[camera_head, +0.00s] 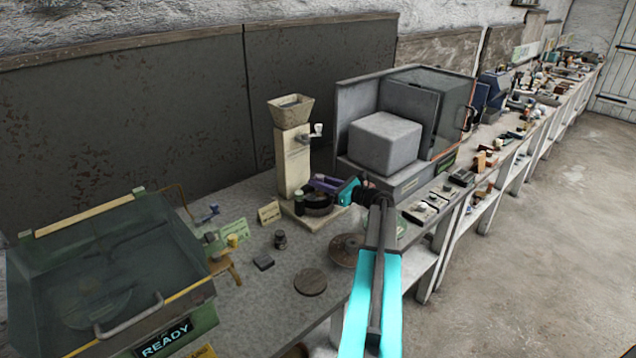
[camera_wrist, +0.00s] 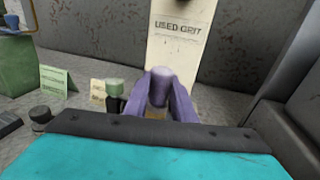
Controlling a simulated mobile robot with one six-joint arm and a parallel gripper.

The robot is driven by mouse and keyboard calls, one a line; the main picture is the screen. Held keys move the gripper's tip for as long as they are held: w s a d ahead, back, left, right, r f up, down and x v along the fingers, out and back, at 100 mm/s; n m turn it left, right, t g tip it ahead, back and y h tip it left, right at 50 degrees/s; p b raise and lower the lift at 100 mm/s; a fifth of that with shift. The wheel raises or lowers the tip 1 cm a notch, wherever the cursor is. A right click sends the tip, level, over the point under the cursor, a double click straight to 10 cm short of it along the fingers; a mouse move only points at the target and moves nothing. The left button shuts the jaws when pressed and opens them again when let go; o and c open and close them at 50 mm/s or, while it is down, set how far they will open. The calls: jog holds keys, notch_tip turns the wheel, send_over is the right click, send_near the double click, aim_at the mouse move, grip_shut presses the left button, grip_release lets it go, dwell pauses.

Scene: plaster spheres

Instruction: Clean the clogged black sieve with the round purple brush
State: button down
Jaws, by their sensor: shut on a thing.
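My gripper (camera_head: 318,184) reaches over the bench to the foot of the beige column marked "USED GRIT". In the wrist view its two purple fingers (camera_wrist: 170,103) are closed around a purple round-topped piece, the round purple brush (camera_wrist: 159,86). The brush's lower end is hidden there, and in the head view it is hard to separate from the purple fingers. A black round sieve (camera_head: 318,208) lies on the column's base, right under the fingers. Whether the brush touches it cannot be told. The sieve is not visible in the wrist view.
The beige column (camera_head: 293,160) stands close behind the gripper. Two dark discs (camera_head: 310,281) (camera_head: 347,250) and a small dark jar (camera_head: 280,239) lie in front. A green glass-lidded box (camera_head: 110,285) fills the left.

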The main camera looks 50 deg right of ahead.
jog(key=d, duration=0.1)
jog(key=d+r, duration=0.1)
jog(key=d+h, duration=0.1)
jog(key=shift+s+d+r, duration=0.15)
jog(key=shift+d+r, duration=0.1)
jog(key=shift+d, duration=0.05)
jog(key=shift+a+r, duration=0.1)
jog(key=shift+a, duration=0.05)
jog(key=shift+w+a+r+p, duration=0.2)
jog(key=shift+a+p, duration=0.15)
jog(key=shift+p, duration=0.1)
jog(key=shift+r, duration=0.1)
jog(key=shift+s+a+r+p, duration=0.1)
jog(key=shift+a+r+p, duration=0.05)
jog(key=shift+r+p, duration=0.5)
jog(key=shift+a, duration=0.15)
dwell(0.3)
